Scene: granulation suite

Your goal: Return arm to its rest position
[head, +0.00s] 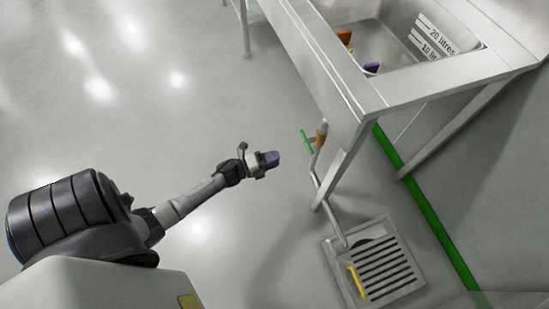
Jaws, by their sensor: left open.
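My left arm comes in from the left and reaches across open floor toward the sink table. My left gripper (262,162) is open at the end of it, left of the table's front leg and apart from it. A purple-grey block shape (272,158) shows at the gripper's end; I cannot tell whether it is part of the gripper or a separate thing. My right gripper is not in view.
A steel sink table (360,98) stands at upper right, with orange and purple items in its basin. A pipe with a green-handled valve (307,141) runs down to a floor drain grate (384,268). Open floor lies left of the table.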

